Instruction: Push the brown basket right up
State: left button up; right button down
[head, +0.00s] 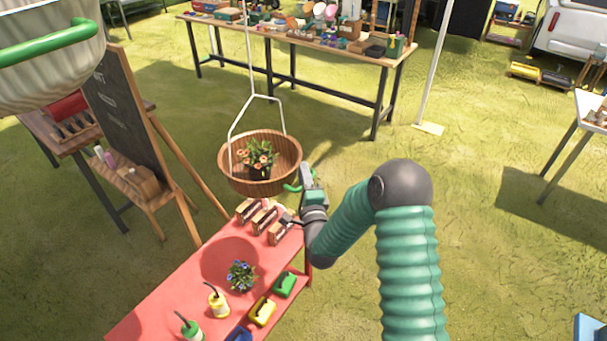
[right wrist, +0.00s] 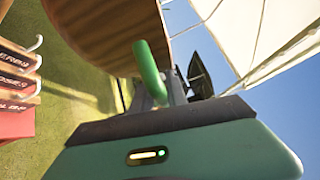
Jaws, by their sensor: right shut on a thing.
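The brown basket (head: 235,180) hangs from a white hanger above the far end of the red table, with an orange-flowered plant (head: 258,157) inside. A green handle (head: 292,188) sticks out at its lower right side. My right gripper (head: 302,182) is at this handle, shut on it. In the right wrist view, the green handle (right wrist: 150,70) stands between the jaws, and the wooden basket (right wrist: 110,35) fills the top. The fingertips are partly hidden there. My left gripper is not in view.
The red table (head: 165,300) holds brown labelled boxes (head: 264,217), a blue-flowered plant (head: 240,275) and bottles. A pale basket with a green handle (head: 45,43) hangs at the upper left. A chalkboard (head: 120,110) stands left.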

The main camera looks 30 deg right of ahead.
notch_tip(320, 180, up, 51)
jog(key=p, duration=1.9)
jog(key=shift+d+p, duration=0.15)
jog(key=shift+p, duration=0.15)
jog(key=shift+s, duration=0.1)
jog(key=c, duration=1.6)
grip_release()
jog(key=shift+o, duration=0.7)
jog(key=shift+d+f, duration=0.1)
jog(key=shift+f, duration=0.05)
jog(key=shift+d+f, duration=0.1)
jog(key=shift+f, duration=0.05)
